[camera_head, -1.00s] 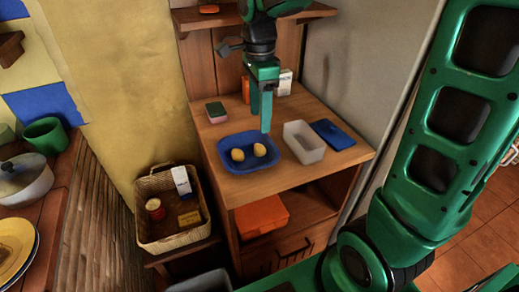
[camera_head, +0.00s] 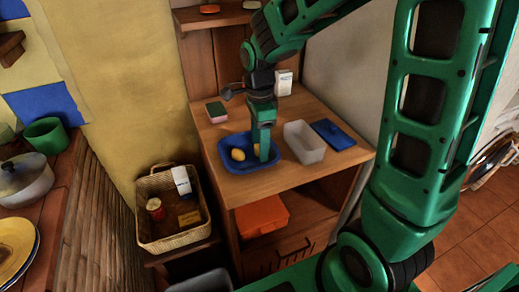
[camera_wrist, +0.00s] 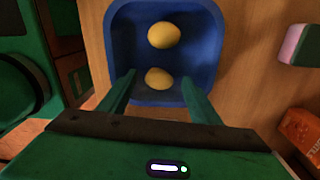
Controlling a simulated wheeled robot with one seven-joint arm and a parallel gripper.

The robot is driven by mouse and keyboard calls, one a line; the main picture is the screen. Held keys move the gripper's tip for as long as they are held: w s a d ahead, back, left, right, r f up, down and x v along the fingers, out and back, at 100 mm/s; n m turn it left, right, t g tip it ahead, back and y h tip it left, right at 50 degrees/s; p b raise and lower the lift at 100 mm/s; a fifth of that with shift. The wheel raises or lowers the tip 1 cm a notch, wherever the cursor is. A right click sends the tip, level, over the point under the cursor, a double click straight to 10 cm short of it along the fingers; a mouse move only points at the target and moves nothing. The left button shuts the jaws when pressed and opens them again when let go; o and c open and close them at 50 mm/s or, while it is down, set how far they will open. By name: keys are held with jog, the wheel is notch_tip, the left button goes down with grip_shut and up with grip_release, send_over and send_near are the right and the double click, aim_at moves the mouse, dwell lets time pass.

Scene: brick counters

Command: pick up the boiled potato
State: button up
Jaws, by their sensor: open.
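Two yellowish boiled potatoes lie in a blue tray (camera_head: 233,166) on the wooden counter. One potato (camera_head: 238,155) shows in the head view, left of my gripper; in the wrist view it is the farther one (camera_wrist: 164,35). The other potato (camera_wrist: 158,78) lies between the tips of my fingers in the wrist view and is mostly hidden behind them in the head view. My gripper (camera_head: 264,158) points down over the right part of the tray. Its two fingers are open on either side of the nearer potato. I cannot tell whether they touch it.
A translucent white container (camera_head: 304,142) stands right of the tray, with a blue lid (camera_head: 334,134) beside it. A sponge (camera_head: 216,112) lies behind the tray. A white carton (camera_head: 283,83) stands at the back. A wicker basket (camera_head: 172,240) is lower left.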

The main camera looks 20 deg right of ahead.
jog(key=shift+f, duration=0.3)
jog(key=c, duration=1.1)
jog(key=shift+r, duration=0.15)
jog(key=shift+r, duration=0.6)
notch_tip(320, 180, up, 3)
jog(key=shift+w+r, duration=0.1)
jog(key=a+r, duration=0.6)
jog(key=a, duration=0.5)
jog(key=shift+w+a+r, duration=0.2)
jog(key=shift+w+a, duration=0.1)
jog(key=shift+w, duration=0.15)
